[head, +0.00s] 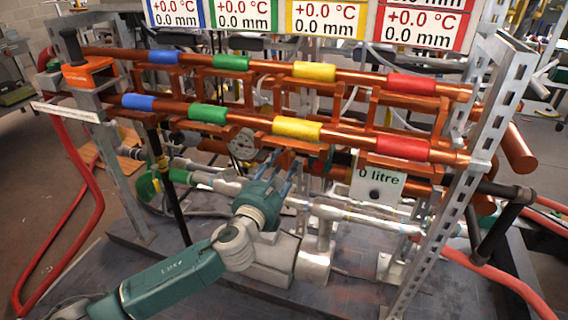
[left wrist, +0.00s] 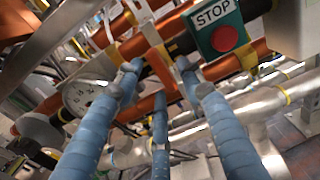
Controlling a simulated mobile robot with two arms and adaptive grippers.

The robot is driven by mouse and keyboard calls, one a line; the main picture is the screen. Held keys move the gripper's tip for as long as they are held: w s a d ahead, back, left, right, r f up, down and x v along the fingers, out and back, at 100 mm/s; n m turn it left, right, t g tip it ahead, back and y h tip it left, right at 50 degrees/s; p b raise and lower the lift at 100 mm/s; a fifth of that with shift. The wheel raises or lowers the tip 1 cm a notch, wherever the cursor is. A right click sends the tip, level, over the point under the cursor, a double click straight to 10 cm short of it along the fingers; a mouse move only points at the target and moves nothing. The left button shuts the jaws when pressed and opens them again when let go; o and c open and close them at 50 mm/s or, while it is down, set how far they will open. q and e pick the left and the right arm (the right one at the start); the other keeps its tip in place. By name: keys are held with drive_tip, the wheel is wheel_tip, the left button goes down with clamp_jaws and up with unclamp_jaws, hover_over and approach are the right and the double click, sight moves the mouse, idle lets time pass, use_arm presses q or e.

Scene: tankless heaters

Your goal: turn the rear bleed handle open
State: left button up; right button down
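My left gripper (head: 289,168) reaches up from below toward the lower copper pipes in the middle of the rig. In the left wrist view its blue fingers (left wrist: 158,72) are spread with a gap between them. A copper-coloured bracket and dark pipe show beyond the gap; I cannot tell whether the fingers touch them. I cannot make out with certainty which part is the rear bleed handle. A black upright handle (head: 70,46) stands on an orange block at the far left. My right gripper is not in view.
A green STOP plate with a red button (left wrist: 223,38) and a round gauge (left wrist: 84,96) lie close to the fingers. The gauge (head: 243,144) also shows in the head view, with a "0 litre" box (head: 377,184) to the right. A perforated metal post (head: 452,205) stands at right.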

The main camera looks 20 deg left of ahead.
use_arm(q)
drive_tip(key=shift+w, duration=1.2)
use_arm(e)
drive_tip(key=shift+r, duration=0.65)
use_arm(q)
clamp_jaws()
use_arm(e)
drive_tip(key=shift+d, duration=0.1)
